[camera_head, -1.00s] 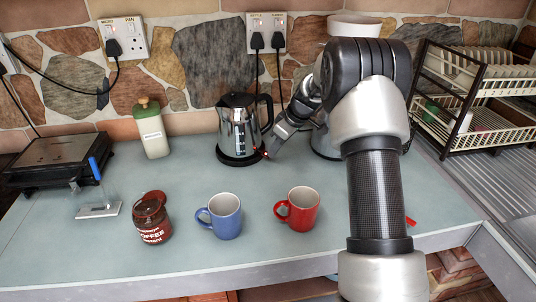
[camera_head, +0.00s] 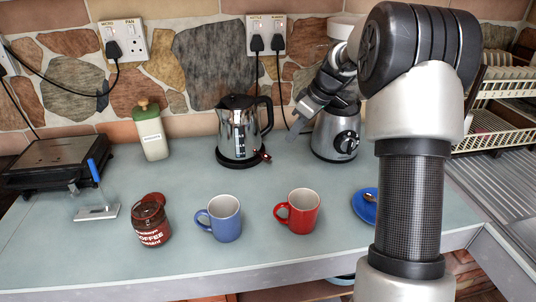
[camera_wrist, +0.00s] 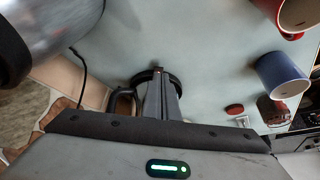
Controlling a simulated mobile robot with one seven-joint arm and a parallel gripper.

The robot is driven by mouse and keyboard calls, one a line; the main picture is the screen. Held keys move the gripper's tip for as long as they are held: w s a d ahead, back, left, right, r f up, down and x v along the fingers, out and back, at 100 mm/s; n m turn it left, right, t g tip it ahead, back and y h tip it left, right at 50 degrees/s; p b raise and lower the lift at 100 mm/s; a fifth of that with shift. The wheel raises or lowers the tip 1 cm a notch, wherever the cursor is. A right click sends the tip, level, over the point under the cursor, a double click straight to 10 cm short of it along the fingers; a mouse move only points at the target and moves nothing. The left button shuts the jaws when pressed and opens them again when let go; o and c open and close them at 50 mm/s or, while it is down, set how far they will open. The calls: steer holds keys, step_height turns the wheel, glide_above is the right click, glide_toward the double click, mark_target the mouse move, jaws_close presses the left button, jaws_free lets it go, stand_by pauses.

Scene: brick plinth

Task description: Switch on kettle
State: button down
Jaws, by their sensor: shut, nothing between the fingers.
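The kettle (camera_head: 238,132), shiny steel with a black handle and lid, stands upright on its black base at the back of the counter. Its small dark red switch (camera_head: 266,157) sits low on the right side. I cannot tell whether it is up or down, and no clear glow shows. My gripper (camera_head: 292,138) is shut and empty, to the right of the kettle and apart from the switch. In the wrist view, my closed fingers (camera_wrist: 160,73) point towards the kettle and hide much of it; part of the black base (camera_wrist: 141,77) shows beside them.
A blender base (camera_head: 336,135) stands just right of my gripper. A blue mug (camera_head: 224,222), a red mug (camera_head: 302,213) and a coffee jar (camera_head: 150,222) stand in front. A blue plate (camera_head: 364,208) lies near my arm. Kettle and neighbouring plugs sit in the wall socket (camera_head: 266,38).

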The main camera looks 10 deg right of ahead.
steer(key=v, duration=0.8)
steer(key=shift+r, duration=0.1)
steer(key=s+a+r+m+h+p, duration=0.2)
steer(key=s+a+r+m+p, duration=0.3)
steer(key=s+r, duration=0.9)
steer(key=s+a+m+t+h+p, duration=0.1)
steer(key=s+m+p, duration=0.1)
steer(key=s, duration=0.8)
steer(key=s+a+f+m+t+p, duration=0.1)
steer(key=s+a+m+p, duration=0.1)
steer(key=s, duration=0.7)
steer(key=shift+s+f+m+h+p, duration=0.2)
steer(key=shift+s+m+h+p, duration=0.15)
steer(key=shift+p, duration=0.55)
